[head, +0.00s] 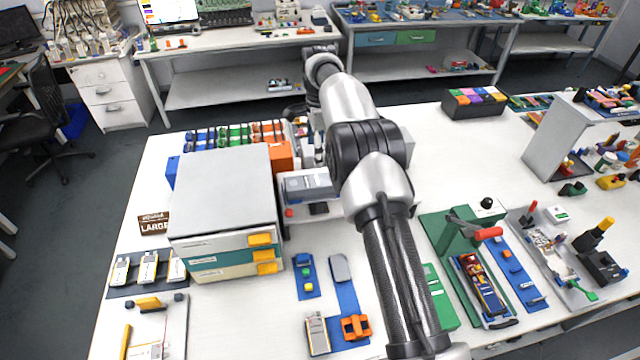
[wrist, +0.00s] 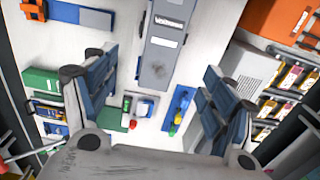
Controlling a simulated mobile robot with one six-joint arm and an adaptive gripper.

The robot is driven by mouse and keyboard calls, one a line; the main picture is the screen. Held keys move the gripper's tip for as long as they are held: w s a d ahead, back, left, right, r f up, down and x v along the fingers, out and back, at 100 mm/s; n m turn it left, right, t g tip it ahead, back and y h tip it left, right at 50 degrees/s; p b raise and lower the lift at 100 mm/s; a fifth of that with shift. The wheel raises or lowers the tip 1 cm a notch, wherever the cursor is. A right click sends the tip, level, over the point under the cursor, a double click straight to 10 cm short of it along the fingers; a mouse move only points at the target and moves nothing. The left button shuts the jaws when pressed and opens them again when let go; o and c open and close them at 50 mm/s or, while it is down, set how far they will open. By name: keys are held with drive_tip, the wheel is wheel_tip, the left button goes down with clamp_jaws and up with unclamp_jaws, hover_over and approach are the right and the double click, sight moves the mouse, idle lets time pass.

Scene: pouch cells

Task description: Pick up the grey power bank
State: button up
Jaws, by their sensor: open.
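A long grey slab with a pale name label and a white sticker, which looks like the grey power bank (wrist: 158,60), lies in the upper middle of the wrist view. Its far end runs out of the top of the picture. My gripper (wrist: 158,68) is open, with one blue-padded finger on each side of the slab. Both fingers look clear of it; I cannot tell the height between them. In the head view my arm hides the gripper, and I cannot tell surely which grey thing there is the power bank.
In the wrist view, a blue strip with coloured buttons (wrist: 180,108) lies close to the right finger. A green block (wrist: 40,82) is at left, an orange box (wrist: 285,20) at upper right. In the head view, a drawer unit (head: 222,190) stands left of my arm.

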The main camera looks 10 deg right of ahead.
sight(318, 180)
wheel_tip(318, 180, down, 10)
drive_tip(key=shift+r+b, duration=0.25)
drive_tip(key=shift+b, duration=0.5)
drive_tip(key=shift+w+a+f+b, duration=0.15)
drive_tip(key=shift+f+b, duration=0.05)
drive_tip(key=shift+f, duration=1.2)
drive_tip(key=shift+w+a+f+b, duration=0.1)
drive_tip(key=shift+w+f+b, duration=0.1)
drive_tip(key=shift+f, duration=1.15)
drive_tip(key=shift+r, duration=0.1)
drive_tip(key=c, duration=1.3)
drive_tip(key=shift+c, duration=0.7)
drive_tip(key=shift+r, duration=0.1)
drive_tip(key=shift+r, duration=0.55)
wheel_tip(318, 180, up, 19)
drive_tip(key=p, duration=0.5)
drive_tip(key=shift+f+p, duration=0.2)
drive_tip(key=shift+p, duration=0.1)
